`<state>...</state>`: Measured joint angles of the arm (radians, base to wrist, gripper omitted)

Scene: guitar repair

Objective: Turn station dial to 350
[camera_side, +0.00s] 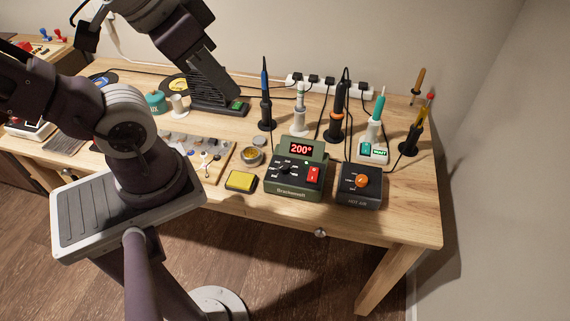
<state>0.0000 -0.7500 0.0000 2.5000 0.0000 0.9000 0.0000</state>
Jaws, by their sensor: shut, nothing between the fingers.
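The green soldering station (284,189) stands near the front edge of the table, right of centre. Its display (301,149) reads 200° in red. The black station dial (283,169) is on the left of its front panel, with pale marks around it. A red switch (314,173) is on the right of the panel. My gripper (230,96) is at the upper middle, behind and left of the station, pointing down and right. It is shut and empty, well apart from the dial. Its fingertips are dark and hard to make out.
A dark hot-air unit (360,195) with an orange knob stands right of the station. A yellow sponge (241,181) and a round tin (252,156) lie to its left. Several upright irons in holders, including a blue one (265,100), and a power strip (352,88) are behind.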

